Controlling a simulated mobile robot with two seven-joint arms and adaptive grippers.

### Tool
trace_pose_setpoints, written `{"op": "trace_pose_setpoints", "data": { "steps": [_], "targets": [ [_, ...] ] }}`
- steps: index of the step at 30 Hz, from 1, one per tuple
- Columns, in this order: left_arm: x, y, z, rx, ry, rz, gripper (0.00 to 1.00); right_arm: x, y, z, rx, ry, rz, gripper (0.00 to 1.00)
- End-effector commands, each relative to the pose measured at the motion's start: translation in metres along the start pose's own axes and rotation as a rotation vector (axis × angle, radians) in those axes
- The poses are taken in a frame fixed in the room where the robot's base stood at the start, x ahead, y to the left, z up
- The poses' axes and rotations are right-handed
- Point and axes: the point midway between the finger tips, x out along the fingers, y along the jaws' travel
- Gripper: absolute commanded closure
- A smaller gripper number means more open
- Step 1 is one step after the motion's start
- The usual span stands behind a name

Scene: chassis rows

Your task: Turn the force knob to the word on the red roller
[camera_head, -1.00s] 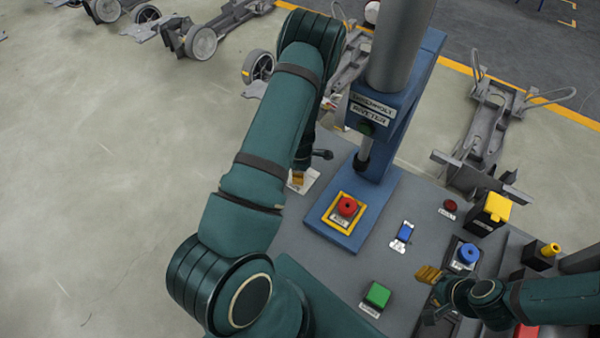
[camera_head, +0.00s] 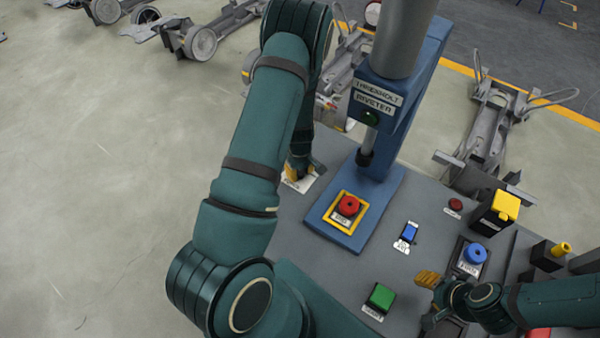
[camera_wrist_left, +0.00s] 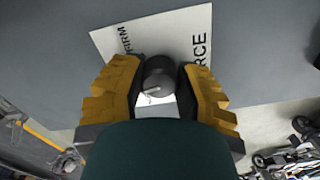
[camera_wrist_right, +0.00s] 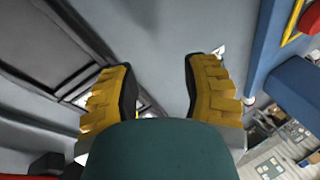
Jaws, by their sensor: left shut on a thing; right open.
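The force knob (camera_wrist_left: 160,75) is a dark round knob on a white plate (camera_wrist_left: 125,35) at the table's far left edge. The plate shows "FIRM" and part of a word ending in "RCE". My left gripper (camera_wrist_left: 160,92) is shut on the knob, one yellow finger on each side; in the head view it (camera_head: 297,170) hides the knob. I cannot tell the knob's setting. A red round piece (camera_head: 348,205) sits in a yellow frame with an unreadable label. Another red thing (camera_head: 538,334) shows partly at the bottom right; I cannot tell which is the roller. My right gripper (camera_head: 427,292) is open and empty.
A blue riveter (camera_head: 385,110) stands on the table. A blue switch (camera_head: 409,232), a green button (camera_head: 380,297), a blue knob (camera_head: 475,253) and a yellow-topped box (camera_head: 505,206) lie to the right. The grey tabletop (camera_head: 330,262) between them is clear.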

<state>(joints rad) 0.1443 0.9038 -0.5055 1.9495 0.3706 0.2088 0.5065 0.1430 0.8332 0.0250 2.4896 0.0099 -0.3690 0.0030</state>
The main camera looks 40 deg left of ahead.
Motion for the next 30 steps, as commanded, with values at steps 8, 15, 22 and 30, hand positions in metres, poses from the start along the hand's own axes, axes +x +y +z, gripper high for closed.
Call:
{"op": "trace_pose_setpoints", "data": {
  "steps": [8,15,22,30],
  "targets": [
    [0.0016,-0.0010,0.0014,0.153,-0.003,-0.002,1.00,0.0080,0.0027,0.0011,0.000,0.000,0.002,0.53],
    [0.0012,-0.0014,0.0014,0.213,-0.004,-0.002,1.00,0.0102,0.0034,0.0013,0.000,0.000,0.002,0.53],
    [0.0010,-0.0016,0.0016,0.227,-0.004,-0.003,1.00,0.0104,0.0035,0.0014,0.000,0.000,0.002,0.53],
    [0.0011,-0.0017,0.0017,0.225,-0.005,-0.003,0.58,0.0103,0.0034,0.0014,0.000,0.000,0.002,0.53]
  ]
}}
